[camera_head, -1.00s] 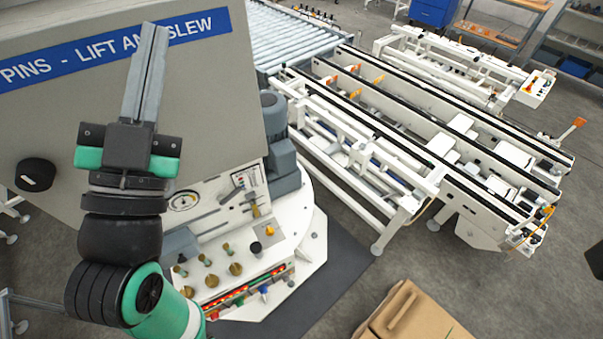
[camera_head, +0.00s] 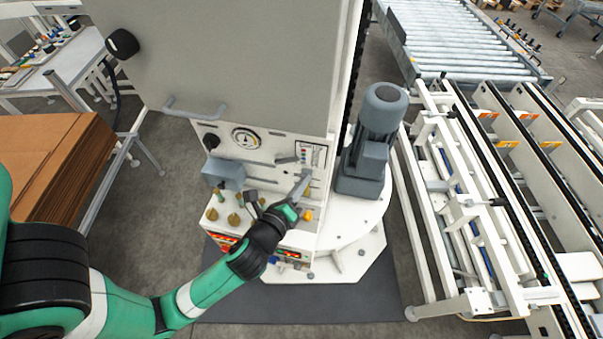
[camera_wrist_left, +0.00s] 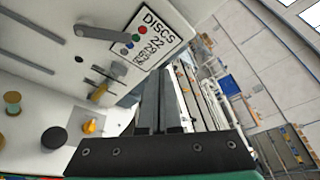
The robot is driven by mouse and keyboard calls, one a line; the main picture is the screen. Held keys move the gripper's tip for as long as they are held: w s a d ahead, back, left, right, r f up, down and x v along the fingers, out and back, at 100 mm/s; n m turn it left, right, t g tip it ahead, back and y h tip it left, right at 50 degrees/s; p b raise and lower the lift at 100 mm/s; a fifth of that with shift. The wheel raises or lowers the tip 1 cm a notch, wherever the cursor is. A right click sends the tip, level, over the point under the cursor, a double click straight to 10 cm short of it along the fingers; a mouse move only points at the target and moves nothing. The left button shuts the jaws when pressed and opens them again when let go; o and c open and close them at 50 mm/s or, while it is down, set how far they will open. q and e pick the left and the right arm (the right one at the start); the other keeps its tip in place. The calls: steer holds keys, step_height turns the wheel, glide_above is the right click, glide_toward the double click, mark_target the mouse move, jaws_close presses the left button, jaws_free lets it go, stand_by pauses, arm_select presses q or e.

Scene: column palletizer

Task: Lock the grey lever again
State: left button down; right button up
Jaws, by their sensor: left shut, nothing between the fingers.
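A grey lever (camera_head: 287,160) sits on the white machine's front panel, at the left edge of a small DISCS plate (camera_head: 316,155). In the left wrist view, this lever (camera_wrist_left: 92,32) lies across the plate's edge, and a second small grey-brown lever (camera_wrist_left: 98,92) shows below the plate. My left gripper (camera_head: 302,184) is in front of the panel, just below the plate. In the left wrist view its fingers (camera_wrist_left: 158,85) are together and empty, to the right of both levers; contact cannot be judged. My right gripper is not in view.
Brass knobs (camera_head: 233,219) and a grey box (camera_head: 222,174) are on the panel left of my gripper. A yellow knob (camera_wrist_left: 90,126) is close by. A grey motor (camera_head: 370,145) stands to the right, with white conveyors (camera_head: 470,220) beyond. A large grey cabinet (camera_head: 230,60) overhangs the panel.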

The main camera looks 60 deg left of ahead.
mark_target(287, 161)
arm_select(q)
steer(key=s+f+m+g, duration=0.1)
steer(key=s+f+m, duration=0.1)
steer(key=s+f, duration=0.2)
steer(key=shift+s+a+f+m+g, duration=0.15)
steer(key=shift+a+f+m+g, duration=0.25)
steer(key=shift+f, duration=0.45)
steer(key=shift+a, duration=0.1)
steer(key=x, duration=1)
steer(key=shift+a+r, duration=0.15)
steer(key=shift+r, duration=0.05)
steer(key=r, duration=0.1)
steer(key=r+p, duration=0.1)
steer(key=s+r+p, duration=0.1)
steer(key=shift+a, duration=0.3)
steer(key=shift+s+a+r, duration=0.15)
steer(key=shift+s+r, duration=0.1)
